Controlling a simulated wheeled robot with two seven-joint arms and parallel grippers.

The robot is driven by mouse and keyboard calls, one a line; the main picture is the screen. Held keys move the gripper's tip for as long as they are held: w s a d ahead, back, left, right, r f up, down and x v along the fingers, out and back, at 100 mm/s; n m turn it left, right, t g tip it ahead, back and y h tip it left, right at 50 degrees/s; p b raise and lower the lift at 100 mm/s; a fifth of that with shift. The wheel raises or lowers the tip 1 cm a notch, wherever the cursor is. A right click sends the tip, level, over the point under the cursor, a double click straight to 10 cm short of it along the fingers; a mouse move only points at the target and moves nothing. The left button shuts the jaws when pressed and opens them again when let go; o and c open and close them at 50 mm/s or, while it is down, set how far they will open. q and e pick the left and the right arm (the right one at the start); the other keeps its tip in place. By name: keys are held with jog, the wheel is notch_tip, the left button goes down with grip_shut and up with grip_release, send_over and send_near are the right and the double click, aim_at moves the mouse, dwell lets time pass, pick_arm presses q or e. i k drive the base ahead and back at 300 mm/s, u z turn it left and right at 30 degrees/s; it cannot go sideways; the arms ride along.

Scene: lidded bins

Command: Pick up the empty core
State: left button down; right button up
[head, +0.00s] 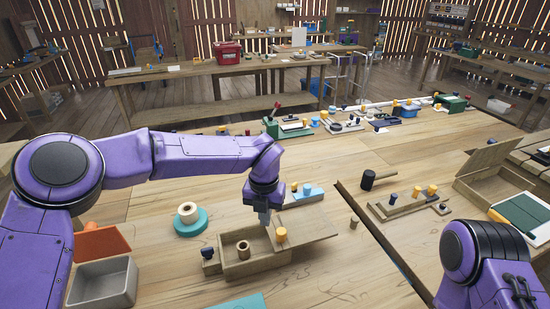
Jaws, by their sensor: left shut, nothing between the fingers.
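A small brown hollow core (243,249) stands in the open left part of a wooden bin (262,264). The bin's wooden lid (308,228) is shifted to the right and has a yellow-orange knob (281,235). My left gripper (265,221) points down over the bin's back edge, to the right of and above the core. It is shut and empty. My right arm shows at the lower right, but its gripper is out of view.
A cream roll (187,213) sits on a teal round base (190,224). A grey open tray (103,284) and an orange piece (101,241) lie at left. A dark-headed mallet (368,180) and a knobbed wooden block (409,205) are at right.

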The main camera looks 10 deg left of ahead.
aim_at(243, 246)
jog(key=k, duration=1.5)
